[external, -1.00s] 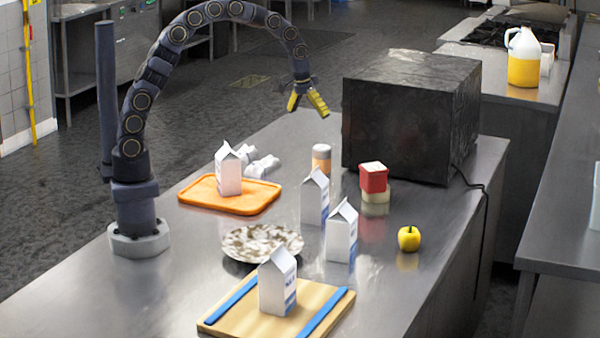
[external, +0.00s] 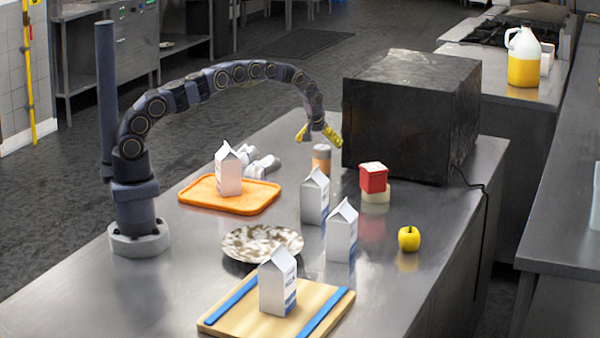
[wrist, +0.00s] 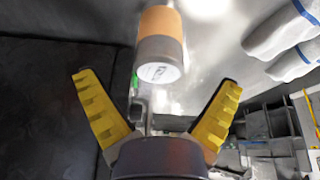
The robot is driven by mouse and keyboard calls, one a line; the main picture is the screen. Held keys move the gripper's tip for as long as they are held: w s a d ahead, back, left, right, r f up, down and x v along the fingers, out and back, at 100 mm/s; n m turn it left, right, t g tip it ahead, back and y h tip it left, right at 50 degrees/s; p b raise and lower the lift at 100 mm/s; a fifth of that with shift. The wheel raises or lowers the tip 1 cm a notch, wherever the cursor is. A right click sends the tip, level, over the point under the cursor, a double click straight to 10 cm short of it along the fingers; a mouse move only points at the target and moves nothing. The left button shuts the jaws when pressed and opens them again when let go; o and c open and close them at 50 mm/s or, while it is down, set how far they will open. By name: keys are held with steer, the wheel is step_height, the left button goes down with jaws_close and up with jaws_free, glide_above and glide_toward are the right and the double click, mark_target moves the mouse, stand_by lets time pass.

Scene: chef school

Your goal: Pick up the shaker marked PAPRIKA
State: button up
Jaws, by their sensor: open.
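A small upright cylinder with an orange band and a grey part (external: 321,159) stands on the steel counter, left of the black box. No PAPRIKA marking can be read on it. In the wrist view it shows as an orange and grey cylinder (wrist: 160,32) with a pale end bearing a small, unreadable mark. It lies ahead of the jaws, centred between them. My gripper (external: 319,135) is just above the cylinder in the external view. Its yellow fingers are spread wide and empty, as the wrist view also shows (wrist: 158,80).
The black box (external: 410,115) is close to the right of my gripper. Milk cartons (external: 314,198) (external: 342,232) stand in front of the cylinder. A red-topped block (external: 374,178) is to its right. An orange tray (external: 230,206) with a carton and white objects (external: 262,166) are left.

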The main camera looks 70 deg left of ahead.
mark_target(321, 157)
steer(key=shift+x, duration=2.55)
steer(key=c, duration=1.2)
